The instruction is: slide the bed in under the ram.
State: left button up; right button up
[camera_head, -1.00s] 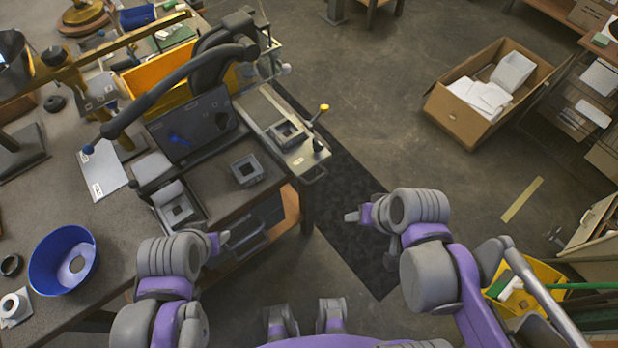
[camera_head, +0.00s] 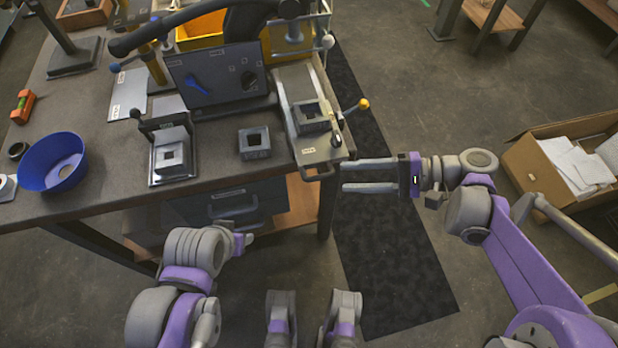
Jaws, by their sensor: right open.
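The bed appears to be the pale metal slide (camera_head: 296,84) on the right side of the bench. A dark square block with a square opening (camera_head: 311,116) sits on it, and a looped pull handle (camera_head: 320,172) is at its front end. A black machine arm and head (camera_head: 245,22) stand behind; I cannot pick out the ram, which the dark upright panel (camera_head: 220,80) may hide. My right gripper (camera_head: 344,176) is open and empty, its two fingers pointing left, just right of the handle. My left gripper (camera_head: 243,241) is low in front of the bench; its jaws are unclear.
A yellow-knobbed lever (camera_head: 363,104) rises beside the slide, near my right gripper. Another square block (camera_head: 254,142), a small fixture (camera_head: 172,155) and a blue bowl (camera_head: 52,161) are on the bench. A cardboard box (camera_head: 560,165) stands on the floor at right.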

aim_at(312, 179)
jog(key=shift+a, duration=0.25)
jog(key=b+x, duration=0.1)
jog(key=x, duration=0.9)
jog(key=shift+w+a, duration=0.1)
jog(key=shift+a, duration=0.1)
jog(key=c, duration=0.7)
grip_shut()
jog(key=shift+f, duration=0.15)
